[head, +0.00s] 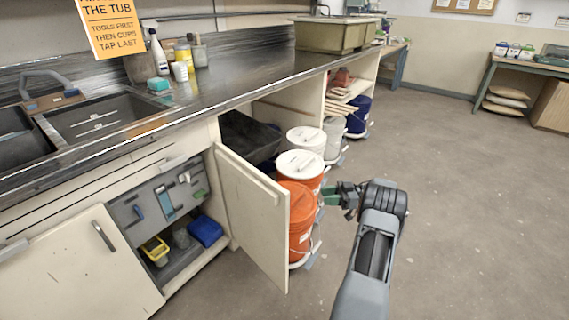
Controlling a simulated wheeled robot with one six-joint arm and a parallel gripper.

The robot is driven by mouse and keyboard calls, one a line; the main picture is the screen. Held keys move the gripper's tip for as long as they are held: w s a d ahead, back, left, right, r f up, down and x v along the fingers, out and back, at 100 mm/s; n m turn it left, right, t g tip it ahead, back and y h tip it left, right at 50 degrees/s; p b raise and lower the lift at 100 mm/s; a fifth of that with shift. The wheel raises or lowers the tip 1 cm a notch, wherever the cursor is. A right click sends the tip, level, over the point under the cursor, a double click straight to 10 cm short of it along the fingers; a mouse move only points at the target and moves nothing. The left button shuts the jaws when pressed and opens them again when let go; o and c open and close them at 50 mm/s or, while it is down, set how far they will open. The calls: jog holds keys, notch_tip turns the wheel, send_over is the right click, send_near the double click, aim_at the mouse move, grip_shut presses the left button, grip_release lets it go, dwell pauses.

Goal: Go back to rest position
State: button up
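My gripper (331,196) reaches out from my raised arm at the centre right of the head view. It is small and points left, beside the orange bucket with a white lid (306,177). I cannot tell whether it touches that bucket, or whether its fingers are open or shut. A nearer orange bucket (299,232) stands on a wheeled base, partly hidden by the open cabinet door.
The open cabinet door (252,210) juts out left of the buckets. A white-lidded bucket (307,140), a grey bucket (333,138) and a blue bucket (358,115) stand farther back. The floor (465,200) to the right is clear.

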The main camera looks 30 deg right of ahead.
jog(key=w+d+f+m+t+h, duration=0.4)
jog(key=w+d+f+t+h, duration=0.15)
jog(key=h, duration=0.25)
jog(key=w+d+r+m+h+p, duration=0.25)
jog(key=d+m+h, duration=0.3)
jog(key=h, duration=0.45)
jog(key=s+a+r+m+g+p, duration=0.1)
jog(key=s+a+r+g+p, duration=0.2)
jog(key=s+a+r+p, duration=0.4)
jog(key=s+a+r+m+g+y+p, duration=0.1)
jog(key=s+a+r+g+p, duration=0.2)
jog(key=a+r, duration=1.5)
jog(key=s+a+r+m+g+p, duration=0.1)
jog(key=s+a+r+g+p, duration=0.2)
jog(key=s+a+r+p, duration=0.8)
jog(key=s+a+r, duration=0.2)
jog(key=s+a, duration=0.2)
jog(key=s, duration=0.1)
jog(key=shift+s+r+m, duration=0.2)
jog(key=shift+s+m, duration=0.15)
